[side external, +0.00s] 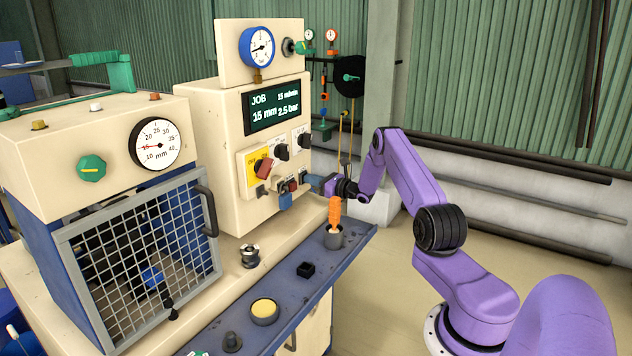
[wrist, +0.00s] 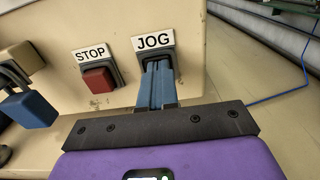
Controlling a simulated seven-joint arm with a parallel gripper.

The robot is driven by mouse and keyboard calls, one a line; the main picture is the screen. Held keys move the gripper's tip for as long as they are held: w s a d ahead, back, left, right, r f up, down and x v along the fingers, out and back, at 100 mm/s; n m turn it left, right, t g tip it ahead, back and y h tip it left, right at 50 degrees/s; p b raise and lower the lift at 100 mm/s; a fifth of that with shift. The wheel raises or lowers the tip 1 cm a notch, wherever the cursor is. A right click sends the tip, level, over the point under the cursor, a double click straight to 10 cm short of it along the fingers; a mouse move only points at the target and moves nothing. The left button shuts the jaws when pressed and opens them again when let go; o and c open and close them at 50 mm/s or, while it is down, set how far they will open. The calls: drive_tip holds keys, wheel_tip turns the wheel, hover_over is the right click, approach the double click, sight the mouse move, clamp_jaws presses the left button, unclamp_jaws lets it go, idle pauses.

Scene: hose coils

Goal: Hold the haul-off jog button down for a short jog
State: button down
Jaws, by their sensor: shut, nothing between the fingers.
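The JOG label (wrist: 154,41) is on the cream control panel in the wrist view. The jog button sits right under it and is largely hidden behind my fingertips. My gripper (wrist: 157,66) is shut and empty, its two blue fingers side by side and pointing straight at the button. The tips look to be at the button, but I cannot tell whether they touch or press it. In the side external view my gripper (side external: 308,181) reaches the lower right of the control cabinet (side external: 205,130) from the right.
The red STOP button (wrist: 98,80) is just left of JOG. A blue block-like part (wrist: 27,108) hangs further left. A display (side external: 272,107) reads JOB, 15 mm and 2.5 bar.

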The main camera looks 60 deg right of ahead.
drive_tip(key=shift+w+a+r, duration=0.3)
drive_tip(key=shift+w, duration=0.3)
drive_tip(key=s, duration=1.5)
drive_tip(key=shift+d+f, duration=0.3)
drive_tip(key=shift+s, duration=0.1)
